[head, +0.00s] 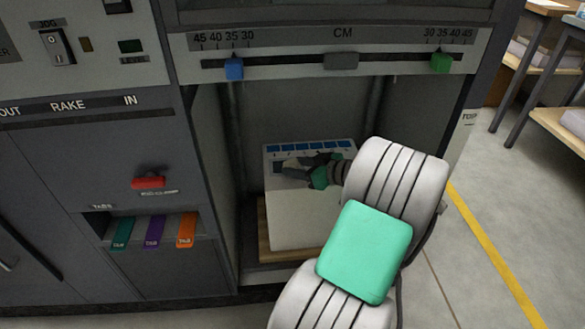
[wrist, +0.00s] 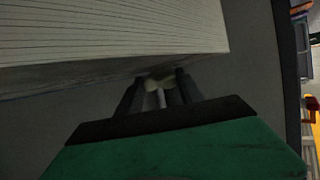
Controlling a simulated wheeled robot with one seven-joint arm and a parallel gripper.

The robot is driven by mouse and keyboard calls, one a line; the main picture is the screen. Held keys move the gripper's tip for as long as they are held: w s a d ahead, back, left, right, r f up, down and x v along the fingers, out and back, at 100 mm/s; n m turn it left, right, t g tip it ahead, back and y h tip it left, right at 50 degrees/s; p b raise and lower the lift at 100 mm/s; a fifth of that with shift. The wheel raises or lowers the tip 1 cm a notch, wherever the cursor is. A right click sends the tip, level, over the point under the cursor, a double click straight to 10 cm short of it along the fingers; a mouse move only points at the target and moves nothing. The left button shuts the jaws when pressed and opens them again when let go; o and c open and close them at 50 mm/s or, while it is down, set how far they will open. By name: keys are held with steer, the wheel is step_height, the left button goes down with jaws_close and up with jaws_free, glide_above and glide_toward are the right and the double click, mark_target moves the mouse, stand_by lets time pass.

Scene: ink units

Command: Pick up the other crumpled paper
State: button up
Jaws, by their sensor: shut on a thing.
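My gripper (head: 290,168) is inside the machine's bay in the head view, low over the far part of the white paper stack. In the wrist view my gripper (wrist: 160,82) has its dark fingers close together on a small pale thing (wrist: 160,88), which looks like the crumpled paper. Only a little of it shows between and behind the fingers. In the head view the crumpled paper cannot be made out. The paper stack (head: 300,225) has a row of blue patches along its far edge. Its layered side (wrist: 110,35) fills the upper wrist view, close to the fingers.
The stack rests on a wooden board (head: 262,225) between the bay's side walls. Above hangs a CM scale rail with a blue slider (head: 234,68), a grey slider (head: 341,61) and a green slider (head: 441,62). Open floor with a yellow line (head: 495,255) lies right.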

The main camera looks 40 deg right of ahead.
steer(key=shift+c, duration=0.8)
